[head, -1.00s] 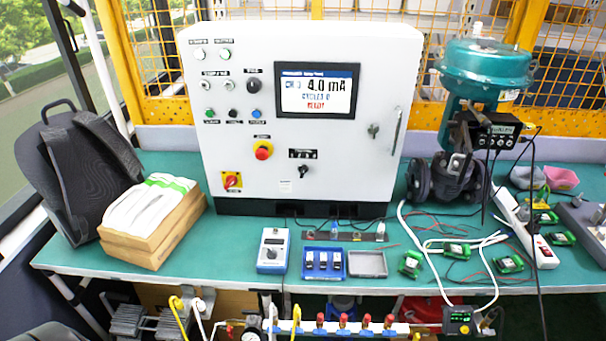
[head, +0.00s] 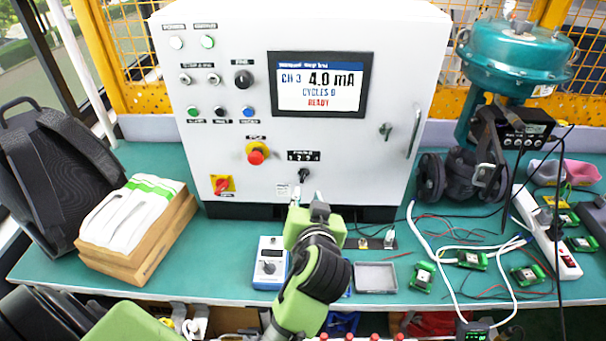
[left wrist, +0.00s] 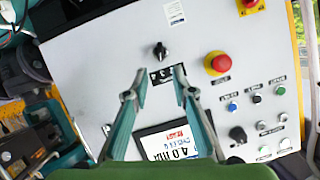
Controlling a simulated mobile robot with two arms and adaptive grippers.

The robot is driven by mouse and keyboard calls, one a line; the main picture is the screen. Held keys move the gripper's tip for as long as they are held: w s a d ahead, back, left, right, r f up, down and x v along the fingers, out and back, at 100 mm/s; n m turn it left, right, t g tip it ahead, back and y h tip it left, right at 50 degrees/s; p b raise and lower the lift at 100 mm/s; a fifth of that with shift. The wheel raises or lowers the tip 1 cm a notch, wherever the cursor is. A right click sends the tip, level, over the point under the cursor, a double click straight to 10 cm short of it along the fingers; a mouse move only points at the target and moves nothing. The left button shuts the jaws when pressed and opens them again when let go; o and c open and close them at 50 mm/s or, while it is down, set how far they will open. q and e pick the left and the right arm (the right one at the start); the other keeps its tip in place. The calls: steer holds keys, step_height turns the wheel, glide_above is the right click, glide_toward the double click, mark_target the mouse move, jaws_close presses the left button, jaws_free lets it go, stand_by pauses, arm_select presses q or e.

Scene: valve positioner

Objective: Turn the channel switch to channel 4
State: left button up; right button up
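The channel switch (head: 304,175) is a small black knob low on the white cabinet front, under a label strip with small numbers. The screen (head: 318,84) reads CH 3, 4.0 mA, CYCLES 0, READY. My left gripper (head: 309,199) is in front of the cabinet, just below the switch in the head view. In the left wrist view, which is turned over, the gripper (left wrist: 157,83) has its fingers apart with nothing between them; the switch (left wrist: 160,50) shows beyond the fingertips, apart from them. My right gripper is not in view.
A red emergency button (head: 257,156) and a red-yellow rotary switch (head: 221,185) sit left of the channel switch. A calibrator box (head: 270,262) and a grey tray (head: 376,278) lie on the green table. A valve (head: 515,60) stands to the right.

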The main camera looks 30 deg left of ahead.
mark_target(303, 179)
arm_select(q)
steer(key=p+x, duration=0.2)
steer(key=x, duration=0.9)
steer(key=shift+f, duration=0.15)
steer(key=shift+w+a+f, duration=0.15)
steer(key=shift+w, duration=0.1)
steer(key=shift+w+a+f+p, duration=0.15)
steer(key=shift+w+p, duration=0.1)
steer(key=shift+p, duration=0.05)
jaws_close()
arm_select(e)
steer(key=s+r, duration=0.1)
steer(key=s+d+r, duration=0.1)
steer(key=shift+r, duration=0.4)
